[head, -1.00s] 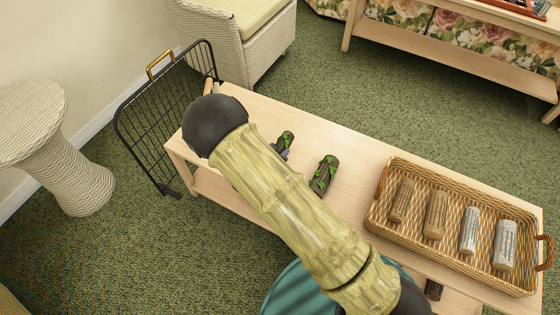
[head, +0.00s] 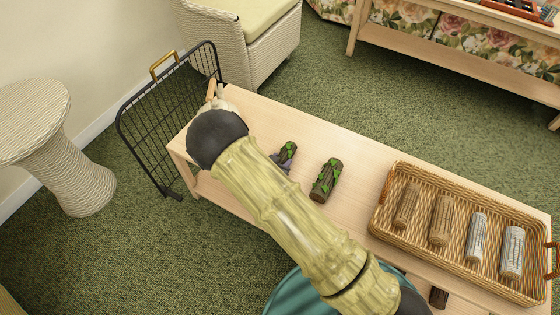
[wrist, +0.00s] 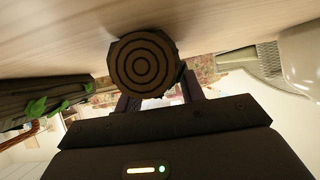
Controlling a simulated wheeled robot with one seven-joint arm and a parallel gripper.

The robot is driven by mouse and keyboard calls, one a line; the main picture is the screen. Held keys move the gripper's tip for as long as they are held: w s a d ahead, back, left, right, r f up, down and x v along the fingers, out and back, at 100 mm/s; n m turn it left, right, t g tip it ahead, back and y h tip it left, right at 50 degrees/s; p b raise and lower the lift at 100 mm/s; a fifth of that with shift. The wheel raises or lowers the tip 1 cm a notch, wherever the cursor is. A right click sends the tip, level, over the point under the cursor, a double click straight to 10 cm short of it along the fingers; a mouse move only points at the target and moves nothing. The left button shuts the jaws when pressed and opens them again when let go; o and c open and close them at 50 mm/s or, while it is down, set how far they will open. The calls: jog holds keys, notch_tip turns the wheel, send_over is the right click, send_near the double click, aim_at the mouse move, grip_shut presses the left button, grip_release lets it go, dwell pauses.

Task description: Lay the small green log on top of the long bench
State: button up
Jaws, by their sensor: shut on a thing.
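The small green log (head: 289,151), dark bark with green leaves, is at the top of the long bench (head: 315,135), left of a larger leafy log. Its ringed round end (wrist: 145,64) fills the middle of the wrist view, between the fingers. My gripper (wrist: 158,96) is shut on this log. In the head view my arm hides most of the gripper; only a dark bit shows by the log. The log is close to the bench surface; I cannot tell whether it touches.
The larger leafy log (head: 326,180) lies close to the right; it shows at left in the wrist view (wrist: 40,100). A wicker tray (head: 378,215) with several pale logs stands on the bench's right. A black wire screen (head: 165,120) and a brush (wrist: 250,58) are by the left end.

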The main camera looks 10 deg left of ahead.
jog(key=shift+f, duration=0.15)
jog(key=o, duration=1.1)
jog(key=shift+c, duration=0.2)
jog(key=shift+r, duration=0.25)
jog(key=shift+s+a+r+p, duration=0.2)
jog(key=shift+s+p, duration=0.1)
jog(key=shift+s, duration=0.1)
jog(key=p+v, duration=0.3)
jog(key=v, duration=0.8)
jog(key=shift+d, duration=0.1)
